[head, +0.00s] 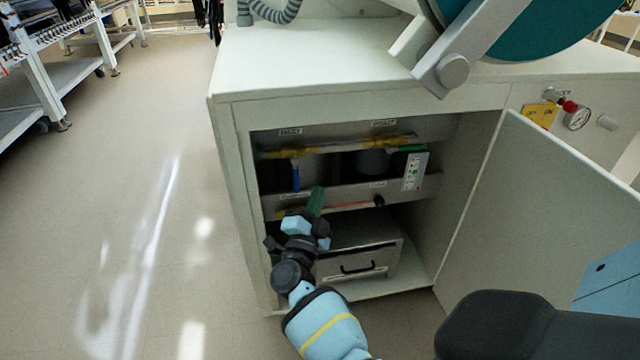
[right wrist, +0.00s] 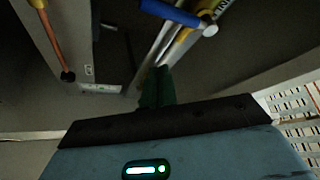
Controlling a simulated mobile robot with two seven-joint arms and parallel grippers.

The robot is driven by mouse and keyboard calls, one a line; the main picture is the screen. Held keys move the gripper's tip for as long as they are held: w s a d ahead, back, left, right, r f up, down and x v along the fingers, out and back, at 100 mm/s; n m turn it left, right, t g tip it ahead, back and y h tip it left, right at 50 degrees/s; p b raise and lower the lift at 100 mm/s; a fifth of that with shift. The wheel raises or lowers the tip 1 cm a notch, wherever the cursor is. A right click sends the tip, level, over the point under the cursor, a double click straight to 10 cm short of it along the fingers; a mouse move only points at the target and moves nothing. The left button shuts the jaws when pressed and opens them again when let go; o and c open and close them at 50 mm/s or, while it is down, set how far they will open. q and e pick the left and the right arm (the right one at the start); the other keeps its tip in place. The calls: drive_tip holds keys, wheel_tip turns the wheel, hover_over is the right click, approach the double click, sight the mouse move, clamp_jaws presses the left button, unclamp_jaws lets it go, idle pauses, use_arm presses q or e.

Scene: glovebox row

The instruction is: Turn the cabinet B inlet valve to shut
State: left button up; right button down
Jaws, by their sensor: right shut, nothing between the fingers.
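The open cabinet (head: 225,150) holds a pipe run with yellow valve bodies. A blue lever (head: 296,177) hangs down from the left yellow valve, under a small label too small to read. It also shows at the top of the right wrist view (right wrist: 170,12). A green lever (head: 411,148) lies level at the right valve. My right gripper (head: 316,198) is shut and empty, its green fingers just below and right of the blue lever. In the right wrist view the fingers (right wrist: 157,88) point toward the blue lever, apparently apart from it. My left gripper is out of view.
The cabinet door (head: 545,200) stands open at the right. A lower red pipe ends in a black knob (head: 378,201). A white power strip (head: 414,172) sits right of the pipes. A drawer box (head: 358,264) stands on the cabinet floor. Open floor lies left.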

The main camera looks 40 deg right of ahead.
drive_tip(key=s+a+p, duration=0.1)
drive_tip(key=s+a, duration=0.1)
drive_tip(key=a, duration=0.3)
drive_tip(key=shift+s+a, duration=0.25)
drive_tip(key=shift+s, duration=0.15)
idle(0.3)
